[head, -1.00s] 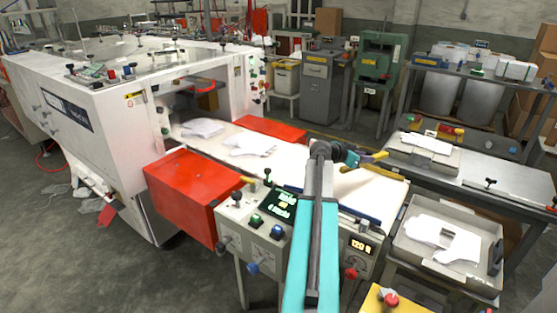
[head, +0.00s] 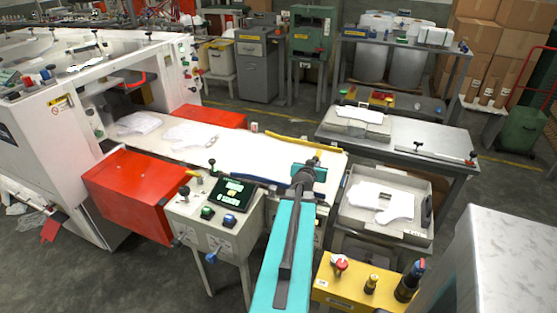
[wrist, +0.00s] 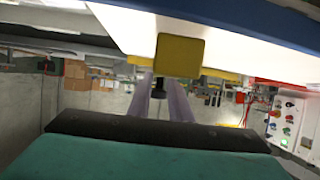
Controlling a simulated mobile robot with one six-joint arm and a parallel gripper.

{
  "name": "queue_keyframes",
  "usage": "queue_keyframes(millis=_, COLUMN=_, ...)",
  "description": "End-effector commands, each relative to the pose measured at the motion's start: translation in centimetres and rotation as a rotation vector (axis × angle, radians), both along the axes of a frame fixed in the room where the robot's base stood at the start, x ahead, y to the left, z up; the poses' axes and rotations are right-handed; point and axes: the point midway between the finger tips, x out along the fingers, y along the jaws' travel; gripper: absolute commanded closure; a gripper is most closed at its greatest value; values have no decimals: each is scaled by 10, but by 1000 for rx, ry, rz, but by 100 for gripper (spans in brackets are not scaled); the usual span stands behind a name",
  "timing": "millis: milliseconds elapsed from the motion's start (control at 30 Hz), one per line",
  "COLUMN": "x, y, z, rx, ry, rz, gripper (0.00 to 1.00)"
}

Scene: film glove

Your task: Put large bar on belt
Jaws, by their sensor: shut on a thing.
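My gripper (head: 314,164) is at the right end of the white belt (head: 245,155) in the head view. It is shut on a yellow bar (head: 317,155), of which only a small piece shows there. In the wrist view the bar shows as a yellow block (wrist: 180,55) in front of my fingers (wrist: 165,95); the rest of it is hidden. The belt's pale surface (wrist: 230,30) and blue edge fill the top of the wrist view. I cannot tell whether the bar touches the belt.
White glove shapes (head: 190,134) lie on the belt. A control panel (head: 228,195) and red box (head: 135,193) stand at its front. A grey tray (head: 368,223) with white pieces, a yellow button box (head: 350,287) and a metal table (head: 425,150) are at right.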

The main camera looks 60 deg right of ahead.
Motion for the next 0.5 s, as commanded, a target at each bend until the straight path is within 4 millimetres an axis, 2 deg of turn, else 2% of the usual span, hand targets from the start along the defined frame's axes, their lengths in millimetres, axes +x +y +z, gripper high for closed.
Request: queue_keyframes(millis=500, x=-33, y=19, z=12, rx=0, ry=0, rz=36, gripper=100)
